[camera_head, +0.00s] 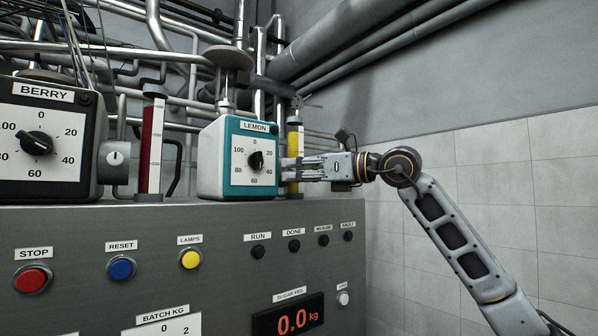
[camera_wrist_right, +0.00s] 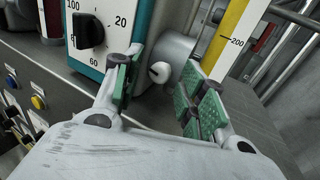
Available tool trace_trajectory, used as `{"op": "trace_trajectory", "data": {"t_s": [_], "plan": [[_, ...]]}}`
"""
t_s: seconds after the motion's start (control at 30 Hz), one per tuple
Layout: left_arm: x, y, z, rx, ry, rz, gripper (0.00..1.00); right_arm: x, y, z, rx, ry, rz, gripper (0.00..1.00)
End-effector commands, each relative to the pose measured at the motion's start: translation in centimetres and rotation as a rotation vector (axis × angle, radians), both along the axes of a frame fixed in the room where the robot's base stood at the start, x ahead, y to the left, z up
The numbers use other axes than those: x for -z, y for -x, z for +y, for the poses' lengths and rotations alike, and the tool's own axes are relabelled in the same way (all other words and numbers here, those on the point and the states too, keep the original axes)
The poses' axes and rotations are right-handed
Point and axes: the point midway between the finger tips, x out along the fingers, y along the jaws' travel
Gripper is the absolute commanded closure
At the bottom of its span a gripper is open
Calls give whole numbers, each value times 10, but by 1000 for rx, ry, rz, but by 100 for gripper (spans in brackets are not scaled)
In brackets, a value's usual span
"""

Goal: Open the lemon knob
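The teal-framed LEMON box (camera_head: 210,160) stands on the grey console, with a black dial (camera_head: 256,161) on its white face. The dial also shows in the right wrist view (camera_wrist_right: 88,31). A small white knob (camera_wrist_right: 159,72) on a grey round housing (camera_wrist_right: 177,52) sits at the box's right side. My right gripper (camera_head: 287,169) reaches in from the right and hides this knob in the head view. In the wrist view its green-padded fingers (camera_wrist_right: 160,88) are apart, with the white knob ahead between them, not visibly gripped. My left gripper is out of view.
A yellow-filled gauge tube (camera_head: 294,139) stands close behind my right gripper. Console buttons and a sugar display (camera_head: 288,320) are below. Pipes fill the back.

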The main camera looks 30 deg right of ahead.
Motion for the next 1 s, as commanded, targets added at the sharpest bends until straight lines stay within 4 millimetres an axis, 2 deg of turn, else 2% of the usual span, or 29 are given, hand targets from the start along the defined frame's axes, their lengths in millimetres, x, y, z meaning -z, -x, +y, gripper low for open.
{"op": "trace_trajectory", "data": {"t_s": [0.03,0.3,0.57,1.0], "plan": [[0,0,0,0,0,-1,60,0,0,0,0,0,0,67],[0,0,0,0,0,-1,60,0,0,0,0,0,0,100],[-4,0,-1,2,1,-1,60,-1,0,0,0,23,-2,100],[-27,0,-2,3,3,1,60,-3,0,0,-1,185,-11,100]]}}
